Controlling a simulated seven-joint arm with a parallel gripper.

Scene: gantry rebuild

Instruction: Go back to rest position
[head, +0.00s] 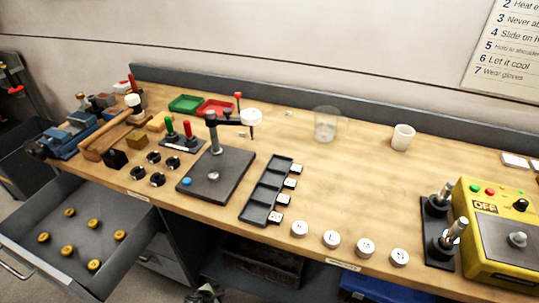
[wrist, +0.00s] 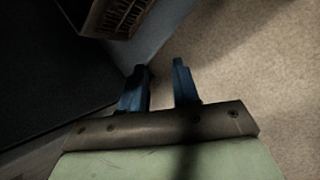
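My gripper (wrist: 160,75) shows in the wrist view with its two blue fingers apart and nothing between them. It hangs over bare speckled floor (wrist: 250,60), beside a dark cabinet-like side at the left. In the head view no part of my gripper can be made out for sure; a small dark green shape shows at the bottom edge. The wooden workbench (head: 330,165) fills the middle of the head view, and nothing on it is touched by my gripper.
An open drawer (head: 70,262) with several brass-coloured round pieces juts out at the left. The bench holds a press stand (head: 215,175), a black tray (head: 268,190), a clear jug (head: 326,125), a white cup (head: 402,137) and a yellow machine (head: 495,240). A blue bin (head: 385,290) sits below.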

